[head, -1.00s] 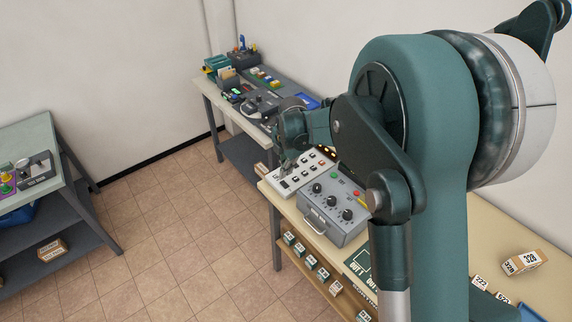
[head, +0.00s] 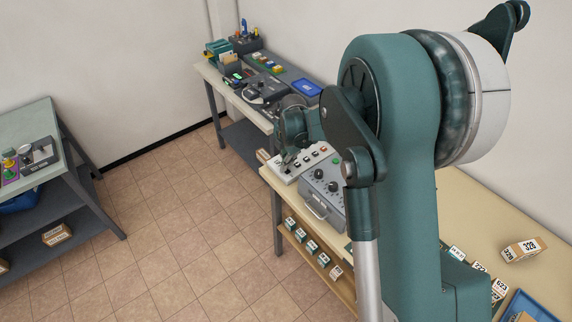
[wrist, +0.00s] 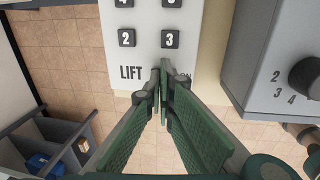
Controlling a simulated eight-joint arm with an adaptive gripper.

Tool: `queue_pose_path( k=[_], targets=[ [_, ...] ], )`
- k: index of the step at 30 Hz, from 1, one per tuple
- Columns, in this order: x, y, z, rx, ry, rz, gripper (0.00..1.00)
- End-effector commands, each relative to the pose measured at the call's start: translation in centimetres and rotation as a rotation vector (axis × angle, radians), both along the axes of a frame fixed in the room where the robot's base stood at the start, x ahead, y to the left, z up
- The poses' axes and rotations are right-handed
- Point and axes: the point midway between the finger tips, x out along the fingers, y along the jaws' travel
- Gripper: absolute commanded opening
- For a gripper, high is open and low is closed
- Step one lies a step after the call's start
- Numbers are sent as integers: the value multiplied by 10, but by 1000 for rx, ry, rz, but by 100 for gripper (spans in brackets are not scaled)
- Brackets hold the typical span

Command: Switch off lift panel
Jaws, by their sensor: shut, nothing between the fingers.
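The lift panel (wrist: 150,58) is a pale plate with dark numbered buttons and the word LIFT near its lower edge in the wrist view. In the head view the lift panel (head: 284,173) lies at the near-left corner of the tan bench, partly behind my gripper. My gripper (wrist: 163,76) is shut and empty, its fingertips over the panel's lower edge, between LIFT and a partly covered "ON" label. Any switch there is hidden by the fingers, and I cannot tell whether they touch the panel. In the head view my gripper (head: 288,157) is over the panel.
A grey box with black knobs (head: 323,193) stands right beside the lift panel; it also shows in the wrist view (wrist: 270,60). Numbered cartons (head: 522,249) lie farther right. A grey bench (head: 208,75) with devices stands behind. The tiled floor to the left is clear.

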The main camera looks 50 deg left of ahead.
Motion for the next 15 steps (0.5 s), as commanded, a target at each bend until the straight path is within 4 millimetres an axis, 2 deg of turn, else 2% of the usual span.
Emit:
queue_pose_path(
  k=[7, 15],
  targets=[
    [0, 5, -10, 0, 0, 0, 0],
    [-1, 9, -11, 1, 0, 1, 0]
  ],
)
